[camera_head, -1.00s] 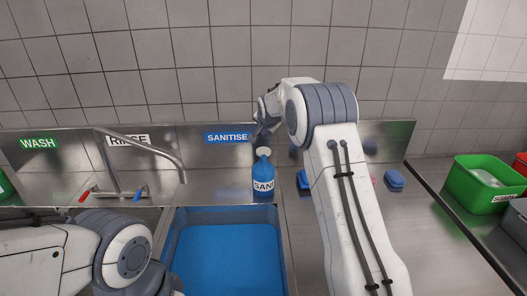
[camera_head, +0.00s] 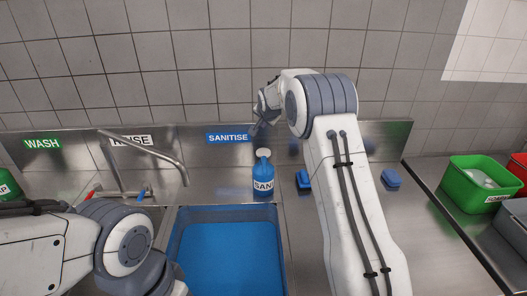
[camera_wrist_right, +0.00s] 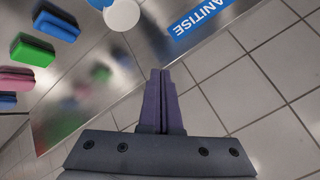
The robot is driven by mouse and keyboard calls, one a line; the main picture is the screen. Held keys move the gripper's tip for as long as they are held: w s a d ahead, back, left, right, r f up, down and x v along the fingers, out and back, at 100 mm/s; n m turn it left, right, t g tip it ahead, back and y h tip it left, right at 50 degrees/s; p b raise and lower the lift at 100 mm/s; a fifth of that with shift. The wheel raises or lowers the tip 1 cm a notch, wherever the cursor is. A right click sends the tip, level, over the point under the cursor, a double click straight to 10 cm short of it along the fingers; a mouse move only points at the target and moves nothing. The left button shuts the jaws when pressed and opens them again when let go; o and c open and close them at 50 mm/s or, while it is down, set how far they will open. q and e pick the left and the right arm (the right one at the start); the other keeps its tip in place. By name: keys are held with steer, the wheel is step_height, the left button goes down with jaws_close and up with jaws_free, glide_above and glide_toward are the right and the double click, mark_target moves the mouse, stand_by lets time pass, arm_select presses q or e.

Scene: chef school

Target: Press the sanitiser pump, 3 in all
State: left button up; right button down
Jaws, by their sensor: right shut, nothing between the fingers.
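The sanitiser bottle (camera_head: 263,183) is blue with a white label and stands upright on the steel counter behind the blue basin. Its round white pump top (camera_head: 263,153) also shows at the top edge of the right wrist view (camera_wrist_right: 122,14). My right gripper (camera_head: 255,131) is above and slightly left of the pump top, apart from it. In the right wrist view its two dark fingers (camera_wrist_right: 160,73) are together with nothing between them. My left arm shows at the lower left, but its gripper is out of view.
The blue basin (camera_head: 174,238) fills the front middle. A tap (camera_head: 160,153) stands to its left. A blue SANITISE sign (camera_head: 228,138) is on the backsplash. Blue sponges (camera_head: 391,178) lie right of the bottle. A green crate (camera_head: 470,202) is at far right.

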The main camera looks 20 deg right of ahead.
mark_target(263, 152)
steer(key=shift+f, duration=0.15)
step_height(263, 152, down, 8)
steer(key=b, duration=0.6)
steer(key=shift+f, duration=0.25)
stand_by(1.5)
steer(key=shift+f+b, duration=0.4)
steer(key=shift+b, duration=0.35)
steer(key=shift+s+f+b, duration=0.1)
steer(key=shift+f+b, duration=0.95)
steer(key=shift+f, duration=0.1)
stand_by(0.6)
steer(key=shift+r+p, duration=0.85)
steer(key=shift+r, duration=0.6)
